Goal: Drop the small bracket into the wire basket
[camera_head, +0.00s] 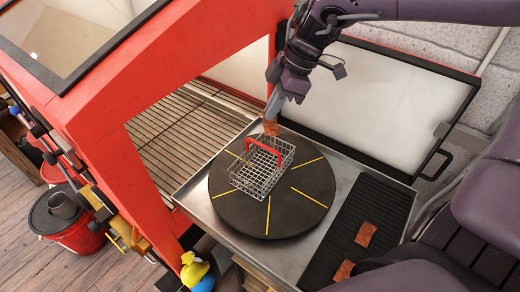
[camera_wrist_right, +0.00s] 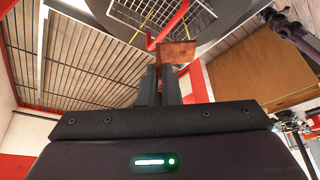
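The small bracket, a copper-brown plate (camera_head: 271,127), is at the fingertips of my right gripper (camera_head: 273,115). In the right wrist view the bracket (camera_wrist_right: 176,53) sits between the nearly closed fingers (camera_wrist_right: 160,82), tilted. The wire basket (camera_head: 256,174) with a red handle (camera_head: 265,147) stands on a round dark turntable. The bracket is just above the basket's far side in the head view; the exact height gap cannot be told. The red handle also shows in the wrist view (camera_wrist_right: 168,27), close to the bracket. My left gripper is not in view.
The turntable (camera_head: 225,206) with yellow lines sits on a metal tray. Two more copper-brown plates (camera_head: 365,234) (camera_head: 344,270) lie on a black ribbed mat (camera_head: 385,203). A red cabinet (camera_head: 155,120) with a slatted floor stands left; its open door (camera_head: 400,90) is behind my arm.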

